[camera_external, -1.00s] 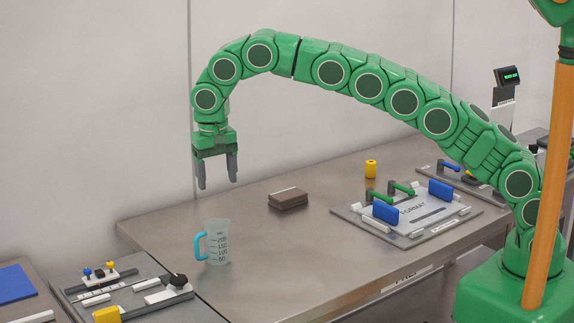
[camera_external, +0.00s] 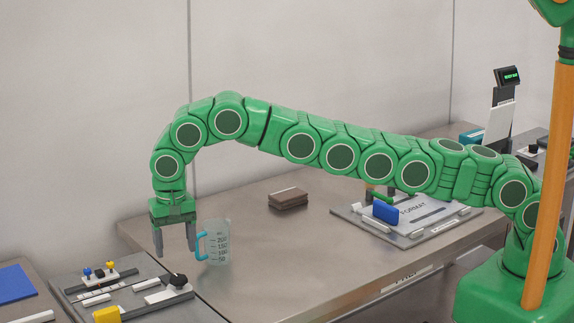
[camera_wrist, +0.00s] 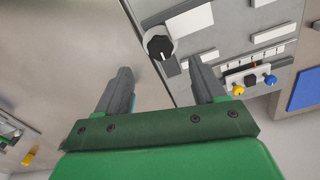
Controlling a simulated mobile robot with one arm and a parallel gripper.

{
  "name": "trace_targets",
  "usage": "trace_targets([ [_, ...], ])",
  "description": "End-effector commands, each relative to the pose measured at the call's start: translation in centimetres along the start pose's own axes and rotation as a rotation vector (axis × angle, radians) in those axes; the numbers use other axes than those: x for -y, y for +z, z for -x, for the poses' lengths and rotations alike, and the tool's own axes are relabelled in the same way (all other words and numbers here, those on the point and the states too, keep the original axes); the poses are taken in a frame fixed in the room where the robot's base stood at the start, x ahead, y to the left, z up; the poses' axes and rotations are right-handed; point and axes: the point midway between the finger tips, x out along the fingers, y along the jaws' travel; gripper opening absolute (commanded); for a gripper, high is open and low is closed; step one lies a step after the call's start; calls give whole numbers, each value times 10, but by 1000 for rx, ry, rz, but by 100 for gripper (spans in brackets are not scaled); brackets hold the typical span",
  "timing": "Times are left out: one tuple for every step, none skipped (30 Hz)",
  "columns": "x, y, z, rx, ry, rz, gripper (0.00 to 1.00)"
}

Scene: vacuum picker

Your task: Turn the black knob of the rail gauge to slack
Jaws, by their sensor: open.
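The black knob (camera_external: 178,281) sits at the right end of a pale rail on the grey panel at the front left. In the wrist view the round black knob (camera_wrist: 159,45) shows a pale mark and lies just beyond the fingertips. My gripper (camera_external: 175,252) is open and empty, pointing down above the panel's right edge, apart from the knob. Its two fingers also show in the wrist view (camera_wrist: 160,75), one on each side of the picture's middle. I cannot read any slack marking.
A clear measuring cup (camera_external: 217,243) with a blue handle stands close right of my gripper. The panel also carries blue and yellow small knobs (camera_wrist: 270,80) and a yellow block (camera_external: 107,315). A brown block (camera_external: 288,199) and a FORMAT board (camera_external: 425,212) lie farther right.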

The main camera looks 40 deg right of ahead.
Motion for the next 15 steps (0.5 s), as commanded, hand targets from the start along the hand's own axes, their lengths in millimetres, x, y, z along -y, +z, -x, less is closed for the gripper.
trace_targets([
  [0,0,-1,0,0,0,69],
  [0,0,-2,0,0,0,69],
  [0,0,-3,0,-1,0,69],
  [0,-1,-5,-1,-2,0,69],
  [0,-1,-6,-1,-2,0,69],
  [0,-1,-9,-1,-2,0,69],
  [0,-1,-11,-1,-2,0,69],
  [0,-1,-13,0,0,0,69],
  [-1,0,-17,1,2,0,69],
  [-1,0,-20,1,4,0,69],
  [-1,0,-22,2,4,0,69],
  [-1,0,-26,1,3,0,69],
  [-1,0,-29,1,1,0,69],
  [0,0,-34,1,0,0,69],
  [0,0,-39,1,1,0,69],
])
